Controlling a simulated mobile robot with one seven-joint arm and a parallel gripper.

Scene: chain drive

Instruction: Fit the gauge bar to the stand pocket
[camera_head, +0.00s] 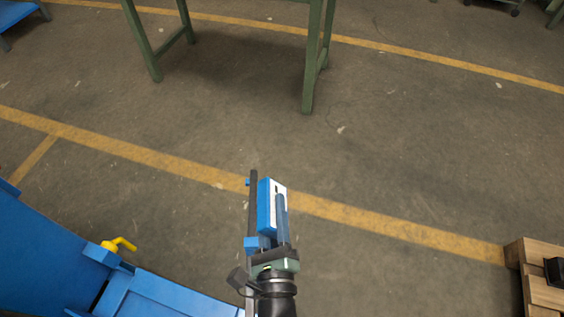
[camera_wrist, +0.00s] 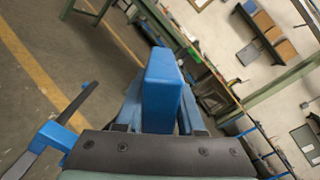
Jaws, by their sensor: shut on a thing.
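My gripper (camera_head: 273,214) is out over the open floor, low in the middle of the head view. It is shut on a blue block with a white face, which I take to be the gauge bar (camera_head: 266,206). In the wrist view the gauge bar (camera_wrist: 162,82) stands up between the fingers, its blue side toward the camera. A dark rod with blue pieces (camera_head: 253,208) runs along the left of the gripper; how it is attached is unclear. I cannot make out the stand pocket in either view.
A green-legged table (camera_head: 310,65) stands at the top of the head view. Blue equipment with a yellow handle (camera_head: 121,243) fills the lower left. A wooden pallet or crate (camera_head: 540,285) is at lower right. The concrete floor with yellow lines between is clear.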

